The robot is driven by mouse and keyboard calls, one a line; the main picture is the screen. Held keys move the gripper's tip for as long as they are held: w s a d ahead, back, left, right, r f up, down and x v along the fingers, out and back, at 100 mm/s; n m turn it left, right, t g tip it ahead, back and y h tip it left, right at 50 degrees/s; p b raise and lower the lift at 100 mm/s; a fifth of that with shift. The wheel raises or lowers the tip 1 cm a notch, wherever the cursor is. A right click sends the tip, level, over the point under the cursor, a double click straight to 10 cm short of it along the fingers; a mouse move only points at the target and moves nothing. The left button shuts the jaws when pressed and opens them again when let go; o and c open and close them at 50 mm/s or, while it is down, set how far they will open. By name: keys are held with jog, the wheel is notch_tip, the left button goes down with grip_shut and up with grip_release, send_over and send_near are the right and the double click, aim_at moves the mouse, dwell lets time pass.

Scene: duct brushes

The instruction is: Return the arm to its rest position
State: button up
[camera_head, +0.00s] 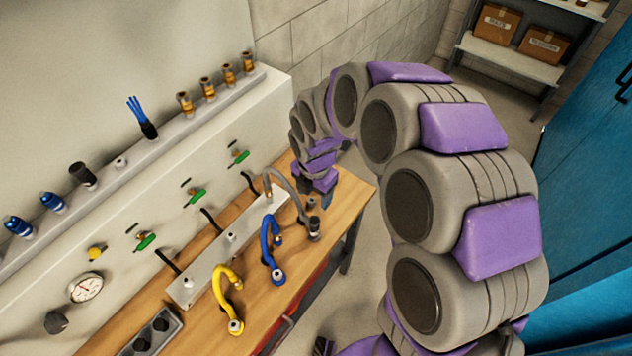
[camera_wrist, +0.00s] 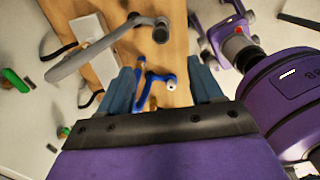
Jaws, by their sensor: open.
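My arm (camera_head: 408,200) is purple and grey and arches from the lower right over to the far end of the wooden bench (camera_head: 338,205). My gripper (camera_head: 320,202) points down there, beside the grey hose (camera_head: 290,188). In the wrist view my gripper (camera_wrist: 164,80) has its two blue-grey fingers spread apart, with nothing held between them. The blue hose (camera_wrist: 150,82) shows in the gap, below the fingers; I cannot tell the height between. The grey hose (camera_wrist: 100,46) lies beyond the left finger.
The blue hose (camera_head: 267,250) and yellow hose (camera_head: 222,290) stand along a metal manifold (camera_head: 215,258) on the bench. A wall ledge (camera_head: 130,165) carries several fittings. Blue cabinets (camera_head: 590,180) are at right. Shelves with boxes (camera_head: 497,25) stand at the back. Floor shows between bench and arm.

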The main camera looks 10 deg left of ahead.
jog(key=shift+d, duration=0.1)
jog(key=s+d+r+m+g+b, duration=0.1)
jog(key=s+d+r+m+b, duration=0.1)
jog(key=s+d+r+m, duration=0.45)
jog(key=s+d+r+m+b, duration=0.15)
jog(key=s+d+m, duration=0.25)
jog(key=d+m, duration=0.7)
jog(key=s+d+m+b, duration=0.1)
jog(key=s+d+m, duration=0.3)
jog(key=s+m, duration=0.3)
jog(key=s+d+m+g+b, duration=0.1)
jog(key=s+d+m, duration=0.4)
jog(key=s+m, duration=0.2)
jog(key=shift+s+f+b, duration=0.3)
jog(key=shift+s, duration=0.55)
jog(key=shift+c, duration=0.3)
